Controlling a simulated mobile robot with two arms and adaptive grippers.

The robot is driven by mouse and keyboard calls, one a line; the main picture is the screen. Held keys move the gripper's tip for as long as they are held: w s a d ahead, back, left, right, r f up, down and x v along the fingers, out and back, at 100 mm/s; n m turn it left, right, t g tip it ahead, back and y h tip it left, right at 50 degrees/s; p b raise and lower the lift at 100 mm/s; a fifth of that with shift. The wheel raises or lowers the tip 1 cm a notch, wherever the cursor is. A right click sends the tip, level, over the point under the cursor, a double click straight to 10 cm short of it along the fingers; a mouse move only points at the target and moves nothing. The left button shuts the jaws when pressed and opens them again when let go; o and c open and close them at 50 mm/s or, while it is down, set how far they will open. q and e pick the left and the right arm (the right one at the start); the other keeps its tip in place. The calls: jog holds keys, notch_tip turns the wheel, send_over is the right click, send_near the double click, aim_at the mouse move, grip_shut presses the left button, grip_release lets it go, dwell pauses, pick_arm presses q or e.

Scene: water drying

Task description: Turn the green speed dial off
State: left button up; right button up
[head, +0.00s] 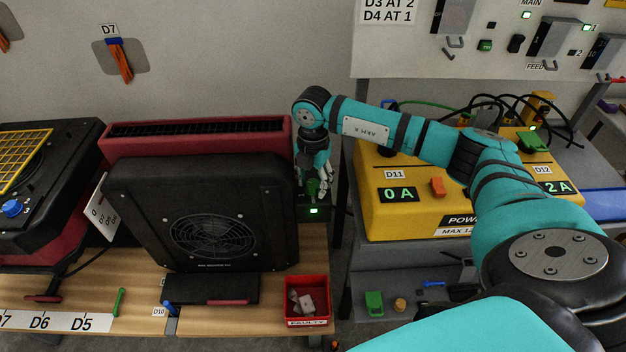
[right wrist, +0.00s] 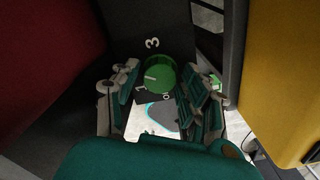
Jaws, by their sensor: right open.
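The green speed dial (right wrist: 160,75) sits on a dark panel in the right wrist view, with a white mark on its face toward its lower left. A white 3 stands above it, and smaller white markings show below it. My right gripper (head: 316,178) is open at the right end of the black fan unit (head: 205,205). In the right wrist view its fingers (right wrist: 162,92) stand on either side of the dial; I cannot tell whether they touch it. In the head view the dial (head: 312,187) is partly hidden by the fingers. My left gripper is out of view.
A green light (head: 313,211) glows below the dial. The yellow power box (head: 400,215) stands close on the right, and the red housing (head: 200,137) is on the left. A red bin (head: 307,311) with grey pieces sits at the bench front.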

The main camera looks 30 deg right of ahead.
jog(key=c, duration=0.8)
jog(key=shift+c, duration=0.3)
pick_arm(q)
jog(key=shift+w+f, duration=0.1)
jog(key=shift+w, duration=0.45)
pick_arm(e)
jog(key=shift+n, duration=0.4)
jog(key=shift+n+b, duration=0.55)
jog(key=shift+n, duration=0.35)
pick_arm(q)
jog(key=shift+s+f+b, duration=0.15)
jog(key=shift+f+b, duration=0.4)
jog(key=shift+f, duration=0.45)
pick_arm(e)
jog(key=shift+n, duration=1.6)
